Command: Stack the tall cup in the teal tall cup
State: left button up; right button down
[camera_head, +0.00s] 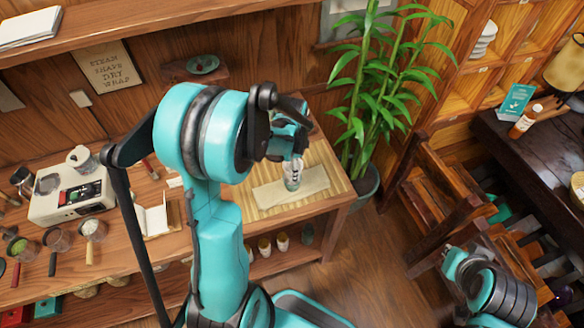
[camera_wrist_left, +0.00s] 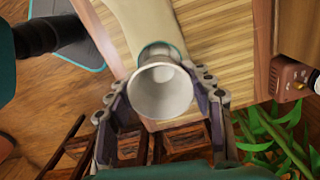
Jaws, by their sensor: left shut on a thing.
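My left gripper (camera_head: 290,140) is above the pale cloth on the wooden table and is shut on a pale grey tall cup. In the left wrist view, the tall cup (camera_wrist_left: 162,92) shows its open mouth between the two fingers of the left gripper (camera_wrist_left: 163,108). The rim of the teal tall cup (camera_wrist_left: 158,47) shows just beyond it, largely covered by the held cup. In the head view, the two cups overlap above the cloth. I cannot tell whether the held cup is inside the teal one or above it.
The pale cloth (camera_head: 275,196) lies on the table's right end. A leafy potted plant (camera_head: 375,80) stands close to that end. A white machine (camera_head: 75,195) and a white open box (camera_head: 155,220) are further left. A dark table (camera_head: 530,150) stands at the right.

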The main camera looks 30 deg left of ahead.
pick_arm(q)
jog(key=shift+f+b, duration=0.65)
jog(key=o, duration=1.2)
jog(key=shift+o, duration=0.2)
jog(key=shift+r+p, duration=0.55)
notch_tip(320, 180, up, 11)
jog(key=p, duration=0.3)
jog(key=s+d+r+n+t, duration=0.6)
jog(key=s+d+n+t, duration=0.1)
jog(key=s+d+n, duration=0.2)
jog(key=shift+s+d+r+n, duration=0.4)
jog(key=shift+s+d, duration=0.45)
jog(key=shift+s, duration=0.2)
